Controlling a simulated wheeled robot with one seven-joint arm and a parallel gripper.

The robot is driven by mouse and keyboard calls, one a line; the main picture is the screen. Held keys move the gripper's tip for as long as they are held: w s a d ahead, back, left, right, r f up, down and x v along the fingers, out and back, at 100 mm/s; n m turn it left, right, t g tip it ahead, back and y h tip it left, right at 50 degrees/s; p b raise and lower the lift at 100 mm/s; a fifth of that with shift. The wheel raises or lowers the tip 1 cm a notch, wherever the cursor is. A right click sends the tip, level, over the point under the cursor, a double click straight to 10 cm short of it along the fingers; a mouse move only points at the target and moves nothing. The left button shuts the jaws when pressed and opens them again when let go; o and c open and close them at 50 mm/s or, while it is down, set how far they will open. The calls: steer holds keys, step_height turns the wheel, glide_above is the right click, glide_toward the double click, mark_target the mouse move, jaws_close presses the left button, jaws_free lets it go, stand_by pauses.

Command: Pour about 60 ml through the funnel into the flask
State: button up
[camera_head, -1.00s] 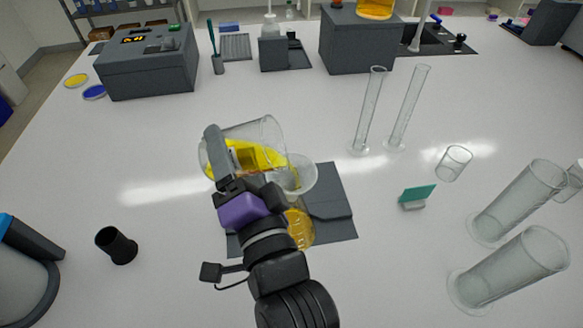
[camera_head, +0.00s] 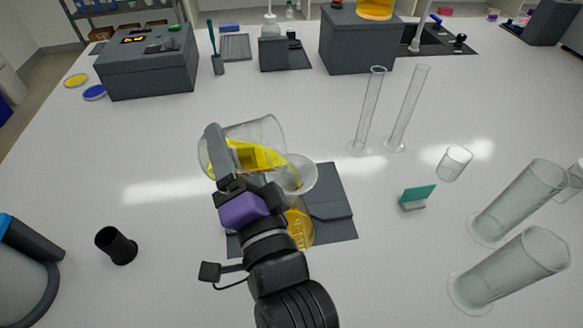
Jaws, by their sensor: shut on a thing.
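My gripper (camera_head: 240,172) is shut on a clear glass beaker (camera_head: 268,132) holding yellow liquid (camera_head: 258,155). The beaker is tilted to the right, its mouth over the funnel (camera_head: 302,174). A streak of yellow shows at the beaker's lower right lip, by the funnel. The funnel is pale and sits above the flask (camera_head: 300,228), which has yellow liquid in its lower part. My gripper and wrist hide the flask's left side and part of the funnel. The flask stands on a dark grey base plate (camera_head: 335,195).
Two tall thin cylinders (camera_head: 370,110) stand behind to the right. A small beaker (camera_head: 454,163), a teal card on a stand (camera_head: 417,196) and large glass cylinders (camera_head: 510,270) are at the right. A black cup (camera_head: 117,246) stands at the left. The left middle of the table is clear.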

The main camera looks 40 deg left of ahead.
steer(key=shift+f+n, duration=0.1)
steer(key=shift+n, duration=0.3)
steer(key=n+p, duration=0.1)
steer(key=p, duration=0.1)
steer(key=r+n+g+h+p, duration=0.1)
steer(key=p, duration=0.1)
steer(key=shift+s+a+r+n+p, duration=0.15)
steer(key=shift+s+n+p, duration=0.1)
steer(key=shift+n+p, duration=0.15)
steer(key=shift+f, duration=0.25)
steer(key=shift+a+r+n+h+p, duration=0.1)
steer(key=shift+r+n+h+p, duration=0.3)
steer(key=shift+p, duration=0.35)
steer(key=shift+s+a+g, duration=0.1)
steer(key=shift+g, duration=0.2)
steer(key=shift+f+n+p, duration=0.3)
steer(key=shift+f+n, duration=0.05)
steer(key=shift+n, duration=0.05)
steer(key=shift+a+h+p, duration=0.1)
steer(key=shift+h+p, duration=0.2)
steer(key=shift+p, duration=0.05)
